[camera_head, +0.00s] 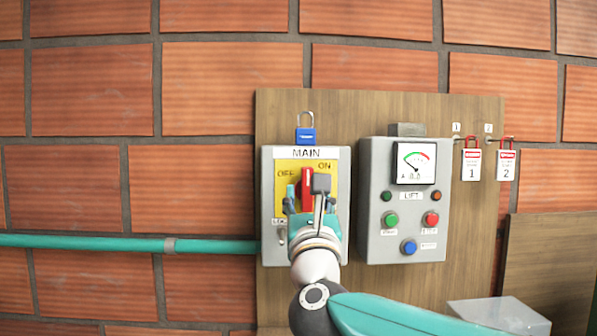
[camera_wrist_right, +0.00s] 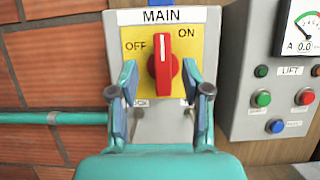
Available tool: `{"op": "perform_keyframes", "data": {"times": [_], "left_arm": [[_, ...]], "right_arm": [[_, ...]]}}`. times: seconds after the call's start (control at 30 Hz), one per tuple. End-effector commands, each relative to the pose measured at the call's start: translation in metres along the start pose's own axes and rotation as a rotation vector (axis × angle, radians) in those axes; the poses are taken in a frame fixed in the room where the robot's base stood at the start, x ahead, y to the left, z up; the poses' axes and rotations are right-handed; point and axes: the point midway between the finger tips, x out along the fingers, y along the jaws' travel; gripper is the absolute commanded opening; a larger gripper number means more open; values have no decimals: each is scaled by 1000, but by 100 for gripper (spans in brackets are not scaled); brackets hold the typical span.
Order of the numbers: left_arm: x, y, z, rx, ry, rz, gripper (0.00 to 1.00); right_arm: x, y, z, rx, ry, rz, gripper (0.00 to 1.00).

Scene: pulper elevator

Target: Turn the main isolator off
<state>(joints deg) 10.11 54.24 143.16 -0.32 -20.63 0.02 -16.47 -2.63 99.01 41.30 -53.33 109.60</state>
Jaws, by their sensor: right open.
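The main isolator is a grey box (camera_head: 270,165) on a wooden board, with a yellow plate marked OFF at left and ON at right. Its red handle (camera_head: 307,178) stands about upright; in the right wrist view the red handle (camera_wrist_right: 163,68) has its long side near vertical. My right gripper (camera_head: 306,192) is in front of the box and hides its lower middle. In the wrist view my right gripper (camera_wrist_right: 160,82) is open, one finger on each side of the handle's lower part. Gaps show beside the handle; contact cannot be told. My left gripper is not in view.
A blue padlock (camera_head: 305,135) is above the isolator. A grey LIFT box (camera_head: 375,245) with a gauge and coloured buttons stands close at its right. Red padlocks with tags (camera_head: 471,165) hang farther right. A teal pipe (camera_head: 120,244) runs in from the left.

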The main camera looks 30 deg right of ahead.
Motion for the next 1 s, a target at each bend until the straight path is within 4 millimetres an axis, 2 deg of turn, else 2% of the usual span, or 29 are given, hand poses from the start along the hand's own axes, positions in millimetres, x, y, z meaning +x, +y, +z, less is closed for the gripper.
{"op": "perform_keyframes", "data": {"times": [0.03, 0.1, 0.3, 0.5, 0.77, 0.87, 1.0], "left_arm": [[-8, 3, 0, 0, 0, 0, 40], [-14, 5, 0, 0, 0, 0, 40], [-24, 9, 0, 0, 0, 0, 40], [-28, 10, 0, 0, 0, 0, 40], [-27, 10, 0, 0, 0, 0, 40], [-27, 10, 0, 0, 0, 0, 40], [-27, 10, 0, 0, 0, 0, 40]], "right_arm": [[14, -1, 2, -3, 2, -4, 48], [27, -1, 3, -3, 2, -3, 48], [56, -1, 2, -2, 1, -1, 48], [67, -1, 1, -2, 0, -1, 48], [67, -1, 0, -1, 0, -1, 48], [67, -2, 0, -2, 0, -1, 35], [67, -1, 0, -1, 0, -1, 11]]}}
